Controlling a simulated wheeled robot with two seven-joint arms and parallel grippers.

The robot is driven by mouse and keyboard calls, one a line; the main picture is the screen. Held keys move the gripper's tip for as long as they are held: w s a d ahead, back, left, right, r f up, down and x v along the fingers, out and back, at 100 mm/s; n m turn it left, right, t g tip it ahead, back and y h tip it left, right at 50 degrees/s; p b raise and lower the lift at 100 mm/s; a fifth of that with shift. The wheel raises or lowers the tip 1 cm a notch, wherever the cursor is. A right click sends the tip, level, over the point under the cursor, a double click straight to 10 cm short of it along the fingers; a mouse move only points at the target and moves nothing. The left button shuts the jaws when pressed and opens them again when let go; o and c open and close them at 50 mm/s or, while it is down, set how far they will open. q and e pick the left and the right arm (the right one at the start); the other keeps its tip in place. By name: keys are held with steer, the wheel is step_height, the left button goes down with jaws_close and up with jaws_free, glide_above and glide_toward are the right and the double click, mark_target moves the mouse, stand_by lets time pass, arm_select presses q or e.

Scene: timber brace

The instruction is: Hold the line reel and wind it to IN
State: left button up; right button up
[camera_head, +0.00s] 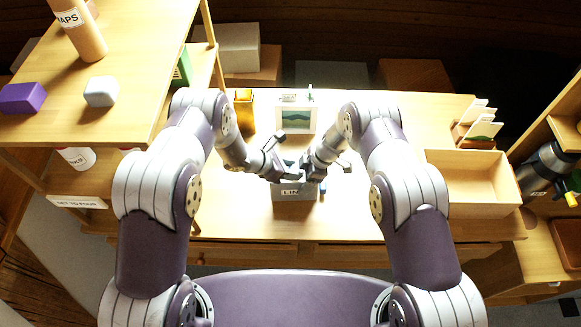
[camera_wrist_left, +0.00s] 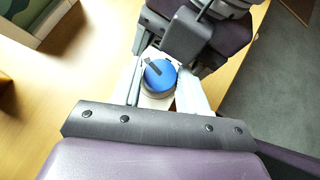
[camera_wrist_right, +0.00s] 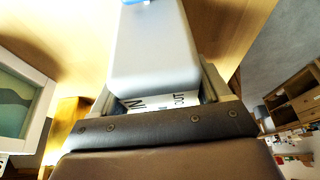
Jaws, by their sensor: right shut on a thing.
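The line reel (camera_head: 295,191) is a grey box with a partly hidden label reading "LIN", near the table's front middle. In the right wrist view its pale body (camera_wrist_right: 155,50) sits between the fingers of my right gripper (camera_head: 312,172), which is shut on it. A label with black lettering shows near the palm. The reel's round blue knob (camera_wrist_left: 160,75), with a dark pointer bar, shows in the left wrist view. My left gripper (camera_head: 284,176) is open, with its fingers on either side of the knob. Whether they touch it I cannot tell.
A framed landscape picture (camera_head: 296,119) stands behind the grippers, with an amber container (camera_head: 244,108) to its left. An empty wooden tray (camera_head: 470,196) and a card holder (camera_head: 478,132) are at the right. The wooden table is clear on both sides of the reel.

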arm_select(q)
steer(key=c, duration=0.5)
steer(key=shift+w+m+g+h, duration=0.2)
steer(key=shift+m+g+h, duration=0.1)
steer(key=shift+m+g, duration=1)
steer(key=shift+r, duration=0.1)
steer(key=o, duration=1.1)
steer(key=shift+c, duration=0.2)
steer(key=shift+a, duration=0.1)
steer(key=v, duration=1.2)
steer(key=shift+s, duration=0.25)
